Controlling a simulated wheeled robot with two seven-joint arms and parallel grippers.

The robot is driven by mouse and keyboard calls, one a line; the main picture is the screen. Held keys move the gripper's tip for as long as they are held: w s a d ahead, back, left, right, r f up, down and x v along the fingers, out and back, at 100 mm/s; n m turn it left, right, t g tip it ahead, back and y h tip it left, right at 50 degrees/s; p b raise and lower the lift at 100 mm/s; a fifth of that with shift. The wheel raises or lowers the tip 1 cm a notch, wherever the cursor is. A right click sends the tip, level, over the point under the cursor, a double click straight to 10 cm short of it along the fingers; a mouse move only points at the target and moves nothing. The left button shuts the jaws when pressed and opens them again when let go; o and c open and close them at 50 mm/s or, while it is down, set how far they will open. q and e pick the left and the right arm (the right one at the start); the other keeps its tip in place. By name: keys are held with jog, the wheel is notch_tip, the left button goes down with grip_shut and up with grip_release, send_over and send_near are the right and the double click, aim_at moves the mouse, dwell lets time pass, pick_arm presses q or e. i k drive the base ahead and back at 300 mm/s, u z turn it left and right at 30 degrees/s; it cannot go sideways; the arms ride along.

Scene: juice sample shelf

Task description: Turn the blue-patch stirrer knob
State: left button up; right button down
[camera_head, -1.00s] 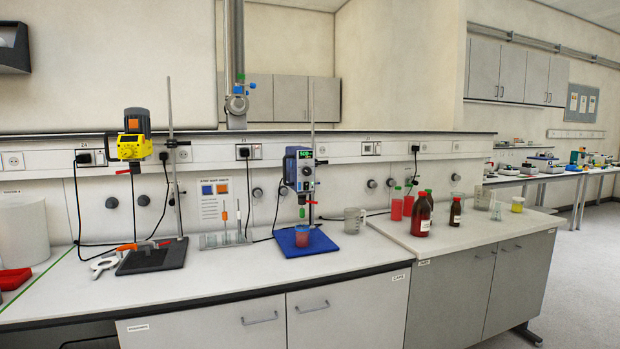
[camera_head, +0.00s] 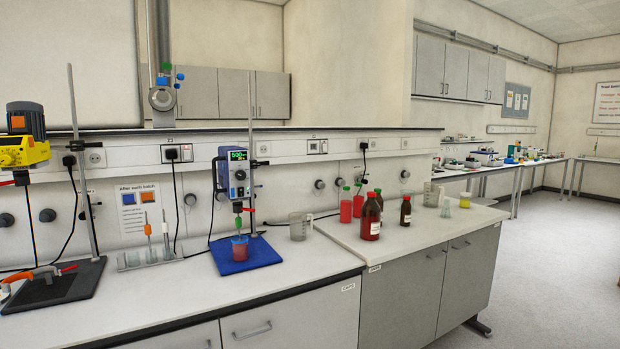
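A blue stirrer (camera_head: 236,170) with a lit green display is mounted on a stand on the bench, left of the picture's middle. A pale round knob (camera_head: 240,174) shows on its front below the display; its setting is too small to read. Below the head a shaft with a green piece goes down to a beaker of red liquid (camera_head: 239,250). The beaker stands on a blue base or mat (camera_head: 262,252). A yellow stirrer (camera_head: 22,152) with an orange patch on its motor is at the left edge, partly cut off. Neither of my grippers is in view.
A notice (camera_head: 139,206) with blue and orange squares leans behind a rack (camera_head: 148,258). A clear jug (camera_head: 300,226) stands right of the blue mat. Brown bottles (camera_head: 371,218) and other vessels stand on the right bench (camera_head: 405,230). Open floor (camera_head: 545,270) lies at right.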

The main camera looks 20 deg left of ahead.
aim_at(240, 174)
jog(key=z, duration=0.2)
jog(key=i, duration=1.3)
jog(key=u, duration=0.65)
